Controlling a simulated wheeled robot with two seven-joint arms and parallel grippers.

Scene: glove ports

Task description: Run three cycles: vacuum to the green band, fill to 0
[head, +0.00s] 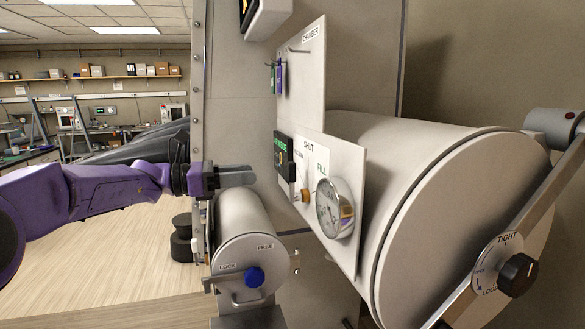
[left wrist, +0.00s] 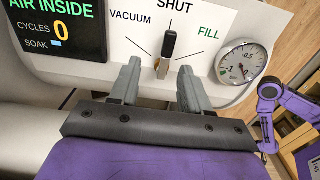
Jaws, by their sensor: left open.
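The valve panel (head: 345,170) is seen at a slant in the head view and face-on in the left wrist view. Its black valve handle (left wrist: 169,45) points up at SHUT, between the VACUUM and FILL labels. The round gauge (left wrist: 241,65) is to the right of the handle; its needle reading is too small to tell. It also shows in the head view (head: 335,208). The display (left wrist: 50,25) reads AIR INSIDE, CYCLES 0. My left gripper (head: 250,176) is open and empty in front of the panel, its fingers (left wrist: 158,68) to either side below the handle. My right gripper is not seen.
A large cylindrical chamber (head: 400,160) with a TIGHT/LOOSE knob (head: 517,275) stands at right. A smaller cylinder (head: 243,225) with a blue LOCK/FREE knob (head: 254,277) sits below my left gripper. A CHAMBER board (head: 303,75) is above the panel. Open floor lies at left.

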